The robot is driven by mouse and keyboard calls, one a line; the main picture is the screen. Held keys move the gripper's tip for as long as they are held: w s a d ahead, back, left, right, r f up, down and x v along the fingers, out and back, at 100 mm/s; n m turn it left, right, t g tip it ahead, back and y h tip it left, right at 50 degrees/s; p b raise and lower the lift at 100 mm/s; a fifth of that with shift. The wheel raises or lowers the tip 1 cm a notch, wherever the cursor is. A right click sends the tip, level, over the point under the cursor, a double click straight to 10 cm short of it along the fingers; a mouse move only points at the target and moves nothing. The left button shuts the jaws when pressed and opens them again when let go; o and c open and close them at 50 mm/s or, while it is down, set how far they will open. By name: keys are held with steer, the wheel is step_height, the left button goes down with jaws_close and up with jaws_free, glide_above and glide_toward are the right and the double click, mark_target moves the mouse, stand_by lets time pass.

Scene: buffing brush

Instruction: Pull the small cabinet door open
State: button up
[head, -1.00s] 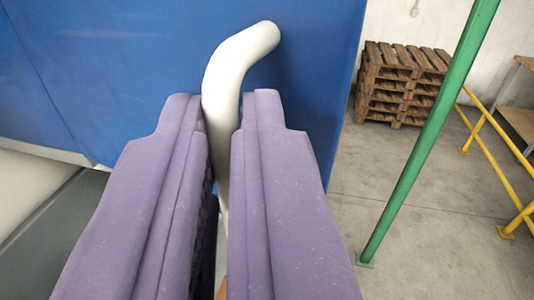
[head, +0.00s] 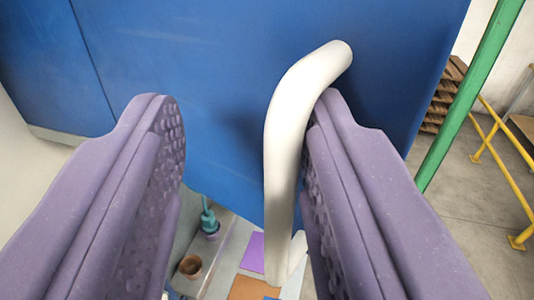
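The blue cabinet door (head: 210,60) fills the upper middle of the view. Its lower edge slopes down to the right, and a seam separates it from a blue panel (head: 40,60) on the left. A white curved bar handle (head: 285,130) stands out from the door. My gripper (head: 243,98) is open, with its purple fingers wide apart. The handle lies between them, right beside the right finger and well away from the left one. I cannot tell whether the right finger touches it.
Below the door show a teal object (head: 209,222), a brown cup (head: 190,266), and purple (head: 251,252) and orange (head: 247,288) flat squares. At right are a green post (head: 470,95), yellow railing (head: 505,135), stacked pallets (head: 440,98) and bare concrete floor.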

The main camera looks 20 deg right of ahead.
steer(key=shift+d+f, duration=0.1)
steer(key=shift+d, duration=0.05)
steer(key=shift+s, duration=0.15)
steer(key=v, duration=0.7)
steer(key=shift+s, duration=0.35)
